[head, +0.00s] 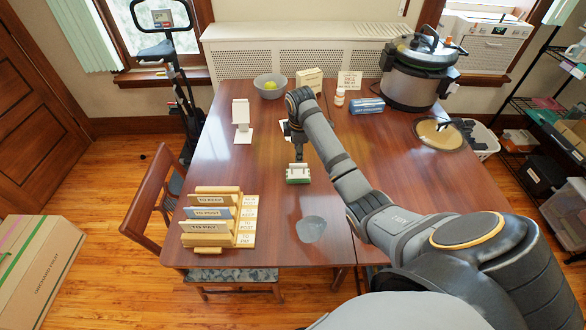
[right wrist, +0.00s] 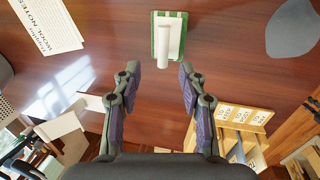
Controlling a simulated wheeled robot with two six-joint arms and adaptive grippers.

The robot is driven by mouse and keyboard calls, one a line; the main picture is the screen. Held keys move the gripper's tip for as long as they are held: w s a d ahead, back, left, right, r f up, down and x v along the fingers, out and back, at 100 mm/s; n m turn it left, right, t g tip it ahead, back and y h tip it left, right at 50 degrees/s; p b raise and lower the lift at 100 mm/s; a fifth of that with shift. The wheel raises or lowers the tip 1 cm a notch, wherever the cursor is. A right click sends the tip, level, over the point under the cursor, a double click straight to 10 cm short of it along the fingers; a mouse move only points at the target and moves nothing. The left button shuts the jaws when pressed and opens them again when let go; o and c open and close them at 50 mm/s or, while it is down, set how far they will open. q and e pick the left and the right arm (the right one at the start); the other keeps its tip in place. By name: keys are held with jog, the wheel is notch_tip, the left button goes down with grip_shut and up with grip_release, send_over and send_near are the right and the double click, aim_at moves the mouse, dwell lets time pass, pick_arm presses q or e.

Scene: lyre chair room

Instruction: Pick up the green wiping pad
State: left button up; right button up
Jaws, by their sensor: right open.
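The green wiping pad (head: 298,173) lies on the table, near the middle in the head view. In the right wrist view the pad (right wrist: 177,45) is at the top centre, a green base with a pale top and a whitish upright handle. My right gripper (head: 298,155) is just above and behind the pad in the head view. In the right wrist view my right gripper (right wrist: 160,76) is open and empty, its fingers spread apart, with the pad beyond the fingertips. My left gripper is out of view.
A wooden letter sorter (head: 212,215) stands front left; a grey flat patch (head: 311,229) lies to its right. Bare tabletop surrounds the pad.

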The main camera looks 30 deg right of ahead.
aim_at(300, 166)
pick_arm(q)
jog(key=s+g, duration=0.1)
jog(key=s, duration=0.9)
pick_arm(e)
jog(key=f, duration=0.3)
jog(key=shift+s+d+f, duration=0.2)
jog(key=shift+s+f, duration=0.05)
jog(key=shift+f, duration=0.1)
jog(key=shift+w+d+f, duration=0.1)
jog(key=shift+w+f, duration=0.1)
jog(key=shift+f, duration=0.25)
jog(key=shift+w+d+f, duration=0.1)
jog(key=shift+w+f, duration=0.1)
jog(key=shift+f, duration=0.25)
notch_tip(300, 166, down, 2)
jog(key=shift+d+f+p, duration=0.15)
jog(key=shift+f+p, duration=0.1)
jog(key=shift+p, duration=0.1)
jog(key=shift+w+d+f, duration=0.1)
jog(key=shift+w+f, duration=0.2)
jog(key=shift+f, duration=0.45)
jog(key=shift+s+r, duration=0.1)
jog(key=c, duration=0.5)
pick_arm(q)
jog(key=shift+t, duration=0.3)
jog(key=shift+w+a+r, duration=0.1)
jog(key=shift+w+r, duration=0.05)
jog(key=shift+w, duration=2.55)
pick_arm(e)
grip_shut()
